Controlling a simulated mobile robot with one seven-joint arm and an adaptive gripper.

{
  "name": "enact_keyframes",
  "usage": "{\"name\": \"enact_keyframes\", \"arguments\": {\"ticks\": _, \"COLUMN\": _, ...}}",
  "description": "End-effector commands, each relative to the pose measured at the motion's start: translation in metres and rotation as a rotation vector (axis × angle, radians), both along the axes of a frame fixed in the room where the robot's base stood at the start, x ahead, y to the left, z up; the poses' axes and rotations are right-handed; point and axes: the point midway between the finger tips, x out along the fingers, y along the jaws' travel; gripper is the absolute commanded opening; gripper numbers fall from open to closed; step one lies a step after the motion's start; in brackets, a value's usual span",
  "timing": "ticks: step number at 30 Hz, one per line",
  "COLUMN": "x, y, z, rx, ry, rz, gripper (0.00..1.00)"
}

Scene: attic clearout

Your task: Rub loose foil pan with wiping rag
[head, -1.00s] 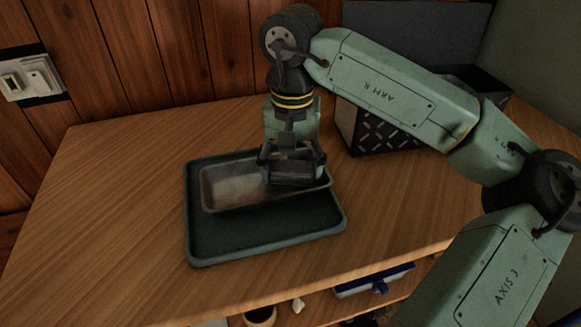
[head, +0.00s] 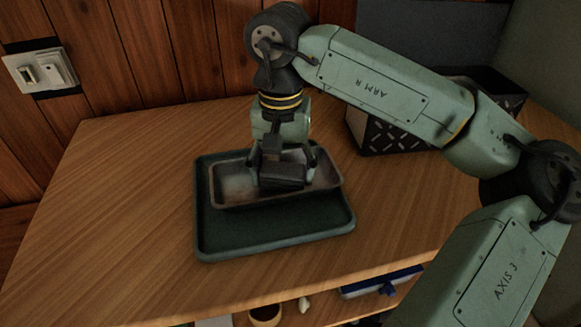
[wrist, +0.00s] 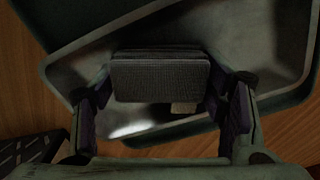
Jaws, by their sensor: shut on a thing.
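The foil pan (head: 231,186) is a shallow metal pan with a dull, smudged inside. It lies on the dark green tray (head: 275,232), toward its back. My gripper (head: 283,176) points down into the pan, near its middle. It is shut on the wiping rag (head: 282,178), which looks like a dark grey folded block. In the wrist view the rag (wrist: 160,78) sits between the two fingers over the pan floor (wrist: 225,35). A small pale patch (wrist: 184,107) shows just beside the rag. Whether the rag touches the pan floor is hard to tell.
A black slotted crate (head: 385,132) stands at the back right of the wooden top (head: 120,190). A shelf below the front edge holds a blue-and-white item (head: 380,283) and a round cup-like thing (head: 264,314). The top left of the tray is clear.

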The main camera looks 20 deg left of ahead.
Motion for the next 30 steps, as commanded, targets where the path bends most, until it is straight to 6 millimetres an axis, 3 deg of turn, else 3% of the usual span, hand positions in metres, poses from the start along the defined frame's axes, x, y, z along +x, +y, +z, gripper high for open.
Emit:
{"name": "enact_keyframes", "arguments": {"ticks": 10, "x": 0.000, "y": 0.000, "z": 0.004, "rx": 0.000, "ry": 0.001, "rz": 0.001, "gripper": 0.39}}
{"name": "enact_keyframes", "arguments": {"ticks": 25, "x": 0.000, "y": 0.000, "z": 0.054, "rx": 0.000, "ry": -0.001, "rz": 0.000, "gripper": 0.39}}
{"name": "enact_keyframes", "arguments": {"ticks": 30, "x": 0.000, "y": 0.000, "z": 0.061, "rx": 0.000, "ry": 0.000, "rz": 0.000, "gripper": 0.39}}
